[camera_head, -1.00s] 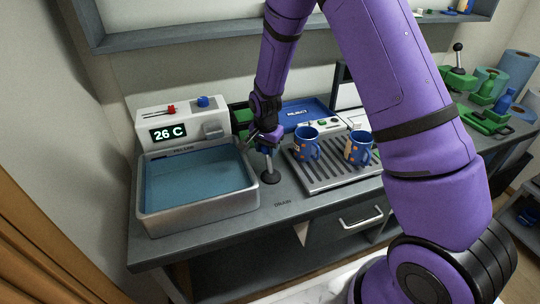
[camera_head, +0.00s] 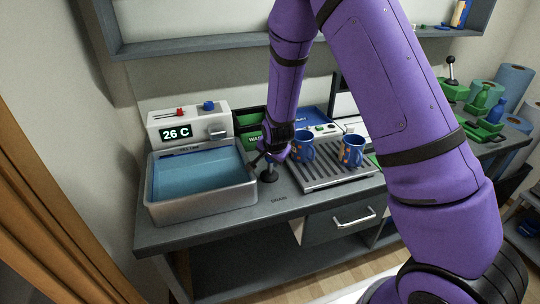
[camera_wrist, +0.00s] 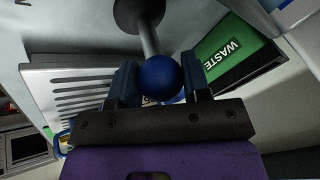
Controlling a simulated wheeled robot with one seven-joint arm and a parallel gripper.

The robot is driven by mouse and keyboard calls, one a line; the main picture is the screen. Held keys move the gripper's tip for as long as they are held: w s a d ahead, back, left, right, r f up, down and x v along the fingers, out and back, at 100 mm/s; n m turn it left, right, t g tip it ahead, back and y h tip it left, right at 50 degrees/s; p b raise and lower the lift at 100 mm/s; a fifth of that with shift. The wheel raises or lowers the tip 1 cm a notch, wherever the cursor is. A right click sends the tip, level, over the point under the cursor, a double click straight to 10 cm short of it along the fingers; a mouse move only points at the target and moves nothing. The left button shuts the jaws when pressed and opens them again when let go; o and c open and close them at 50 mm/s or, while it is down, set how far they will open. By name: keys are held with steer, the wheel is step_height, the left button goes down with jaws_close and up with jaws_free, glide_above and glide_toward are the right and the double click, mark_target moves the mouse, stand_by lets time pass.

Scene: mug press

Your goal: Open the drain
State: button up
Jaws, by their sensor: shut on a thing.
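The drain lever has a dark round base (camera_head: 268,177) on the counter, just right of the water basin and behind the printed DRAIN label (camera_head: 279,200). In the wrist view its grey stem (camera_wrist: 149,40) runs from the base to a blue ball knob (camera_wrist: 160,76). My gripper (camera_head: 274,158) is shut on the lever near the knob, with one finger on each side in the wrist view (camera_wrist: 160,85). The lever looks tilted to the right in the head view. The basin (camera_head: 203,205) holds blue water, and its display reads 26 C.
A slatted rack (camera_head: 334,182) with two blue mugs, one of them this mug (camera_head: 351,150), stands close right of my gripper. A green WASTE bin (camera_wrist: 238,52) and a blue tray (camera_head: 313,115) are behind. A drawer (camera_head: 345,222) is below the counter.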

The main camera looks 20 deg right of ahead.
steer(key=shift+s+d+f, duration=0.1)
steer(key=shift+s+f, duration=0.4)
steer(key=shift+s, duration=0.4)
steer(key=shift+s+f, duration=0.45)
steer(key=shift+s, duration=0.55)
steer(key=o, duration=1.2)
steer(key=shift+o, duration=0.2)
steer(key=shift+s+r, duration=0.1)
steer(key=shift+r, duration=0.4)
steer(key=v, duration=0.9)
steer(key=shift+s+r, duration=0.3)
